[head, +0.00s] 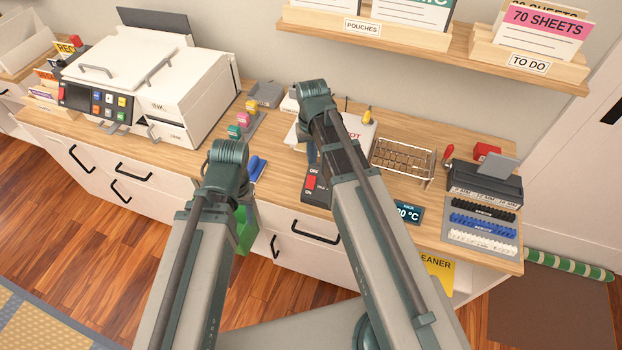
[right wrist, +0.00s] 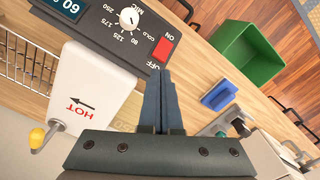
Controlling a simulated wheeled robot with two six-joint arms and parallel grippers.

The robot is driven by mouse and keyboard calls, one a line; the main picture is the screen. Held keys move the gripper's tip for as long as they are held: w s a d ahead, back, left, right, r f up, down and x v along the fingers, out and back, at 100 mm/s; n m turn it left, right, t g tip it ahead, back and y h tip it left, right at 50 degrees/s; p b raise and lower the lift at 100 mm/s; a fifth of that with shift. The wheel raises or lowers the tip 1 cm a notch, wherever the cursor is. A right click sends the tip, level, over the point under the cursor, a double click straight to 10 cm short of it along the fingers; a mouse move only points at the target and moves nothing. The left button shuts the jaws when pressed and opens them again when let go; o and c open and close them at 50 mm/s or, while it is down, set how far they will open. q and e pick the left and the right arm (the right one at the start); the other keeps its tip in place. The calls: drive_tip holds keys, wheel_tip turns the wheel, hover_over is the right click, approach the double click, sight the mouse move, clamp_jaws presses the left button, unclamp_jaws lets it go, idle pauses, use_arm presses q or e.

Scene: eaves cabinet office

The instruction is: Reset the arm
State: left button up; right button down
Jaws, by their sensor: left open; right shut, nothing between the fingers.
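My left arm reaches up from the bottom of the head view, and its gripper (head: 246,195) hangs at the counter's front edge, mostly hidden behind its own wrist. It is open and nothing shows in it. My right arm extends further over the counter. Its gripper (head: 312,152) points down, partly hidden by the arm, beside the white plate marked HOT. In the right wrist view the right gripper's two dark fingers (right wrist: 158,100) are together with nothing between them, above the wooden counter.
A control box with a red switch (head: 311,183) and the HOT plate (right wrist: 92,85) lie close to my right gripper. A blue-handled item (right wrist: 219,95) and green bin (right wrist: 246,55) are near. A wire rack (head: 403,158), binding machine (head: 485,183) and white press (head: 185,95) stand around.

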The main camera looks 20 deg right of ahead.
drive_tip(key=s+a+n+h, duration=0.1)
drive_tip(key=s+a+n, duration=0.3)
drive_tip(key=s+a, duration=0.6)
drive_tip(key=s, duration=0.4)
drive_tip(key=shift+s+a+n, duration=0.15)
drive_tip(key=shift+a+n, duration=0.1)
drive_tip(key=shift+n, duration=0.05)
